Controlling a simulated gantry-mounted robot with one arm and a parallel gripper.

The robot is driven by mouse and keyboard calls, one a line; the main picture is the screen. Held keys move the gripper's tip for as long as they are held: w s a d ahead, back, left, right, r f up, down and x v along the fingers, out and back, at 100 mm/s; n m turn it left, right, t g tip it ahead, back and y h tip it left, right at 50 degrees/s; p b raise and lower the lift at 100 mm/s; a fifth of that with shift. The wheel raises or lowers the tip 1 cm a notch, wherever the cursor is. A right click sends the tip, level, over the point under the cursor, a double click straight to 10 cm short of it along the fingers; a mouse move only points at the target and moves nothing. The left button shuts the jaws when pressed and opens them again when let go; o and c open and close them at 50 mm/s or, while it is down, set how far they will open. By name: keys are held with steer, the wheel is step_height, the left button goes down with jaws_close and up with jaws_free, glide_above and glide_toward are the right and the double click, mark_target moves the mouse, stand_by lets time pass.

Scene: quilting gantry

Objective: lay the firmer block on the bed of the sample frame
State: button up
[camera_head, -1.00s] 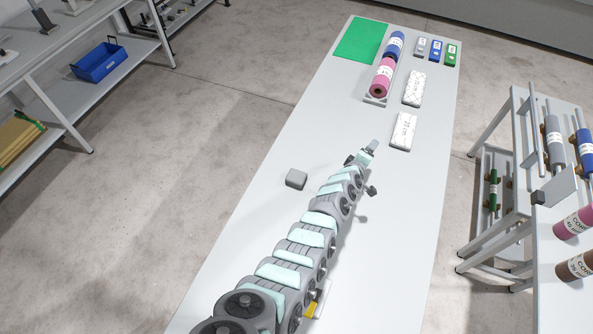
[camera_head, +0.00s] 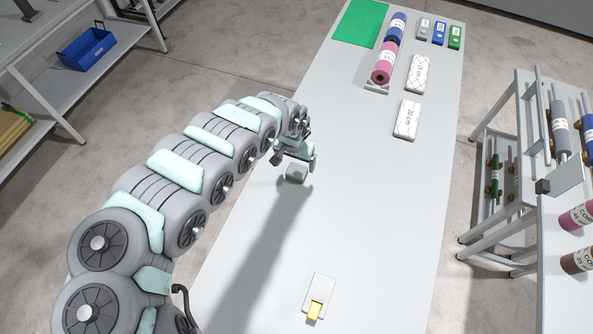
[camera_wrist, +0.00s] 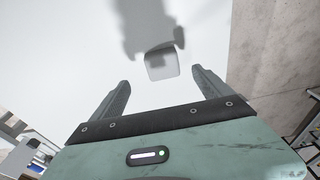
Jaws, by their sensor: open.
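A small grey block (camera_head: 296,178) with rounded corners lies on the long white table. It also shows in the wrist view (camera_wrist: 161,67), ahead of the fingertips and roughly centred between them. My gripper (camera_wrist: 160,78) is open and empty, pointing down at this block; in the head view it partly covers the block. Two white quilted blocks with printed labels, an upper one (camera_head: 418,73) and a lower one (camera_head: 407,119), lie at the table's far right. I cannot tell which block is firmer, nor which thing is the sample frame.
On the table (camera_head: 370,220) are a green mat (camera_head: 358,24), a blue roll (camera_head: 395,27), a pink roll (camera_head: 384,62), several small labelled boxes (camera_head: 438,33) and a pale plate with a yellow tab (camera_head: 316,311). A roll rack (camera_head: 520,120) stands right. The table's middle is clear.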

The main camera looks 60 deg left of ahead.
mark_target(297, 170)
steer(key=shift+w+a+f, duration=0.1)
steer(key=shift+w+f, duration=0.15)
steer(key=shift+f, duration=1.05)
steer(key=shift+w+a+f, duration=0.1)
steer(key=shift+w+f, duration=0.1)
steer(key=shift+f, duration=1.05)
steer(key=shift+w+a+f+b, duration=0.1)
steer(key=shift+a+f+b, duration=0.1)
steer(key=shift+f, duration=0.3)
steer(key=shift+a+f+b, duration=0.15)
steer(key=shift+a+f, duration=0.05)
steer(key=shift+f, duration=0.3)
steer(key=shift+w+a+f, duration=0.15)
steer(key=shift+a+f, duration=0.05)
steer(key=shift+f, duration=0.85)
steer(key=shift+a+f+b, duration=0.1)
steer(key=shift+f+b, duration=0.15)
steer(key=shift+b, duration=0.05)
steer(key=shift+c, duration=0.4)
steer(key=c, duration=1.4)
steer(key=shift+c, duration=0.2)
